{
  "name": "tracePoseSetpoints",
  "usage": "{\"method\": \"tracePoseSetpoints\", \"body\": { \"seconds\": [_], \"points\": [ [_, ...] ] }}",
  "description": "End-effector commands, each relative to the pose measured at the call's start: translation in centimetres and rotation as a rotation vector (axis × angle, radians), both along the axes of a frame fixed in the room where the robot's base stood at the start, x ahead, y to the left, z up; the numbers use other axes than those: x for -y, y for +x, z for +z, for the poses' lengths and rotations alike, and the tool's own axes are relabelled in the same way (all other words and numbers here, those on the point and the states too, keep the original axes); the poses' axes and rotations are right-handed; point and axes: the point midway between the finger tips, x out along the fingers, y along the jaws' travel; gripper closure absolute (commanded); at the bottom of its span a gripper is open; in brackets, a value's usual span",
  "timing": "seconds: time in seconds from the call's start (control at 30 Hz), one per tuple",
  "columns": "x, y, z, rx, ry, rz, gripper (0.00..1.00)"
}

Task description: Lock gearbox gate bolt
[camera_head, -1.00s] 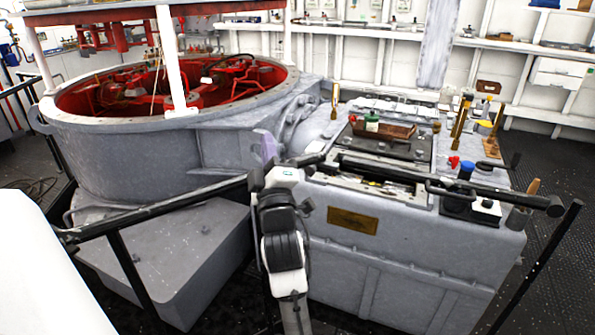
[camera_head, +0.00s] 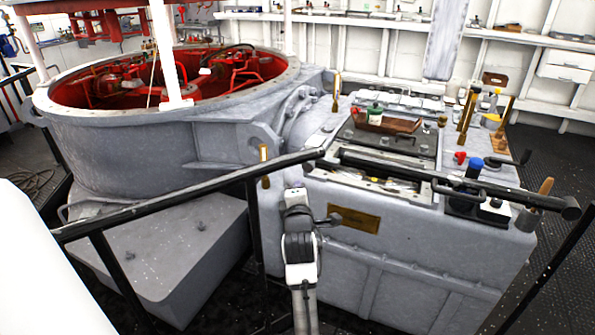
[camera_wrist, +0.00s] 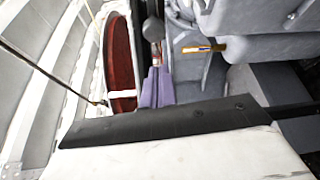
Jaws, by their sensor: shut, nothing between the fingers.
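The grey gearbox housing (camera_head: 400,262) stands at the centre right in the head view. A black rail (camera_head: 160,202) and a thick black bar (camera_head: 480,187) cross in front of it and come close together at a dark joint (camera_head: 321,157). I cannot tell which part is the gate bolt. My arm stands below this joint, and its fingers are hidden in the head view. In the wrist view my gripper (camera_wrist: 155,88) shows purple fingers, shut and empty. A dark rounded rod end (camera_wrist: 153,30) with a red and white band shows just beyond the fingertips; contact is unclear.
A brass handle (camera_head: 264,155) shows near the left rail; a brass handle also appears in the wrist view (camera_wrist: 205,48). The round red-lined casing (camera_head: 180,85) stands at left. A brown tray (camera_head: 390,124) and several small items lie on the gearbox top.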

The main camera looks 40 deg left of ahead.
Motion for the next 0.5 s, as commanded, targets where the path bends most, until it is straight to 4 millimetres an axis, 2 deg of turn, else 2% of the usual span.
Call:
{"method": "tracePoseSetpoints", "body": {
  "seconds": [0.5],
  "points": [
    [-5.0,6.1,-0.2,-0.001,0.002,0.001,1.00]
  ]
}}
